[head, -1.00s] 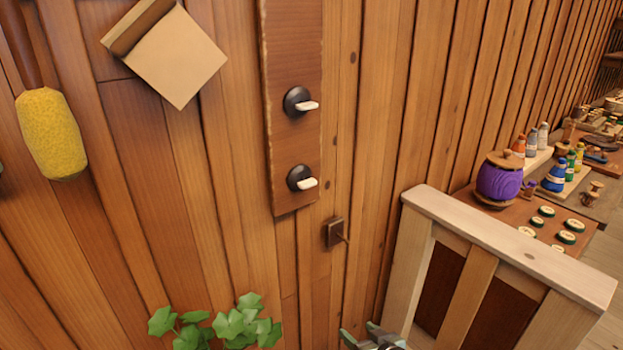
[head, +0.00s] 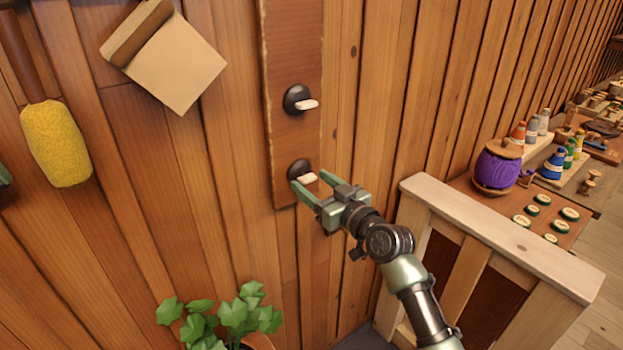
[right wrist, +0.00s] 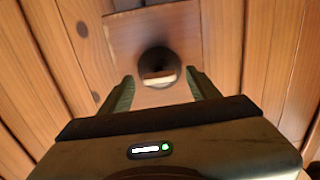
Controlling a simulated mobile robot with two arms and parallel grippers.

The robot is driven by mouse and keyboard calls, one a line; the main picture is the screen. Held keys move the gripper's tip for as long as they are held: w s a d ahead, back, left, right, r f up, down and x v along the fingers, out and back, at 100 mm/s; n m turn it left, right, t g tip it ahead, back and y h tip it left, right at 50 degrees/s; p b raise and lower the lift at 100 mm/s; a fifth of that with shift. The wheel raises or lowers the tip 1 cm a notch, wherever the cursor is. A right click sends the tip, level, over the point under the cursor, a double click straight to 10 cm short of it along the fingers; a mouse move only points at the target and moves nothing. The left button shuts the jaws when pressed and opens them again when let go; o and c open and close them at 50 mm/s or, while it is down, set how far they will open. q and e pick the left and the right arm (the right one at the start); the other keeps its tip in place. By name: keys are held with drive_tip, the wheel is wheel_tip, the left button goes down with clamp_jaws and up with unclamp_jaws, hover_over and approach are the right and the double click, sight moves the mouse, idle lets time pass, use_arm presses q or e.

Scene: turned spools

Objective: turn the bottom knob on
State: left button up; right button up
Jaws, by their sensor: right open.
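The bottom knob (head: 301,170) is a dark round base with a pale lever handle, low on a brown wooden board (head: 292,135) on the wall. My right gripper (head: 311,182) is open close in front of it, its green fingers to either side of the pale handle in the picture. In the right wrist view the bottom knob (right wrist: 158,66) shows just beyond and between the two open fingertips, with its pale handle lying level. I cannot tell whether the fingers touch it. The upper knob (head: 298,99) is a like one above. My left gripper is not in view.
A pale wooden partition (head: 500,235) stands right of my right arm. Behind it is a table with a purple spool (head: 497,167) and bottles. A green plant (head: 225,318) is below, and a yellow roller (head: 57,145) hangs at left.

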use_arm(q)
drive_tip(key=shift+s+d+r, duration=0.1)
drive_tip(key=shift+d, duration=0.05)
use_arm(e)
drive_tip(key=shift+w+a, duration=0.25)
drive_tip(key=shift+w, duration=0.2)
drive_tip(key=shift+c, duration=0.3)
clamp_jaws()
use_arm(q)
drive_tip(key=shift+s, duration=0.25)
